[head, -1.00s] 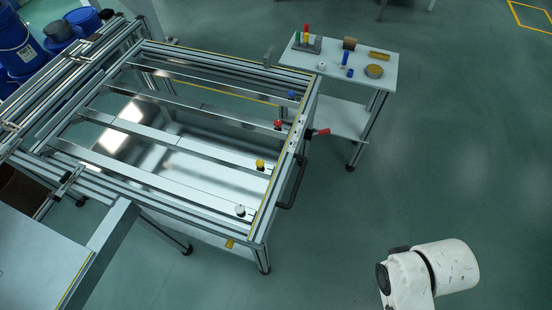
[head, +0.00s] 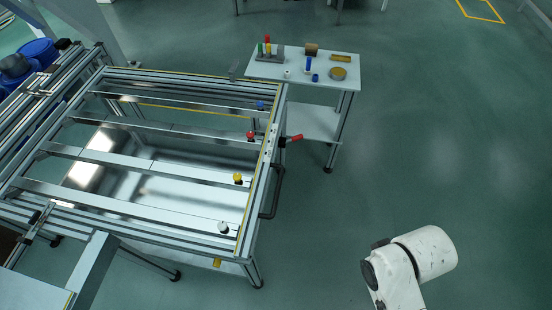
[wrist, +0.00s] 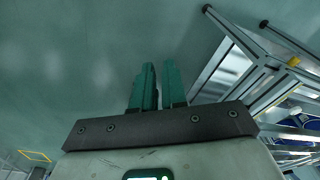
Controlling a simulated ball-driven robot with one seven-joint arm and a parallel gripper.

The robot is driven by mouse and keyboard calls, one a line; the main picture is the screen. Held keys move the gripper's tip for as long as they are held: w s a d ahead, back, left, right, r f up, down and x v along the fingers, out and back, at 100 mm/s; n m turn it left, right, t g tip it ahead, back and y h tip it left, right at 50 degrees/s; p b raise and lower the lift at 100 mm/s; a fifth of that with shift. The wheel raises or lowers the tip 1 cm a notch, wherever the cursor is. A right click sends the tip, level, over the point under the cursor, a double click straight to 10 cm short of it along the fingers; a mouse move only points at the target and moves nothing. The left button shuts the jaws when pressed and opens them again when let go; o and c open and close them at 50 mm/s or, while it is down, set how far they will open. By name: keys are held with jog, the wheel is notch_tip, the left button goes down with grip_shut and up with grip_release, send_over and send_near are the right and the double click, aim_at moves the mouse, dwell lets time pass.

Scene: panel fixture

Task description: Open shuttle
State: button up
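The panel fixture is an aluminium frame (head: 165,77) with several cross bars, at the left of the head view. Blue (head: 261,105), red (head: 250,135), yellow (head: 237,177) and white (head: 223,227) knobs sit along its right side. A red-handled lever (head: 293,138) sticks out from the right rail, and a black bar handle (head: 277,193) hangs below it. I cannot tell which part is the shuttle. My gripper (wrist: 158,66) shows two teal fingers with a narrow empty gap, over bare floor. It is apart from the fixture, and the head view shows only my white arm.
A small white table (head: 345,82) behind the fixture holds coloured pegs, a blue bottle and a round tin (head: 338,73). Blue barrels (head: 38,50) stand at the far left. A grey-topped unit (head: 92,270) is at the lower left. The floor right of the fixture is clear.

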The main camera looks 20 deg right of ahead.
jog(key=o, duration=0.3)
jog(key=w+a+f+t+y+b, duration=0.1)
jog(key=w+a+f+y+b, duration=0.1)
jog(key=w+f, duration=0.2)
jog(key=shift+a+f+m, duration=0.3)
jog(key=shift+f, duration=0.25)
jog(key=shift+o, duration=1.1)
jog(key=w+a+f+m+t+y+b, duration=0.1)
jog(key=w+a+f+t+y+b, duration=0.1)
jog(key=w, duration=0.4)
notch_tip(320, 180, down, 2)
jog(key=shift+a+f+m+y+b, duration=0.15)
jog(key=shift+a+m+y+b, duration=0.15)
jog(key=shift+a+y+b, duration=0.55)
jog(key=m+t+y+b, duration=0.4)
jog(key=m+t+b, duration=0.1)
jog(key=m+t, duration=0.25)
send_near(278, 189)
jog(key=shift+n+t, duration=0.25)
jog(key=shift+t, duration=0.2)
jog(key=x, duration=0.3)
jog(key=f+x, duration=0.1)
jog(key=x, duration=0.6)
jog(key=shift+s+a+f, duration=0.1)
jog(key=shift+a+f, duration=0.05)
jog(key=shift+f, duration=0.05)
grip_shut()
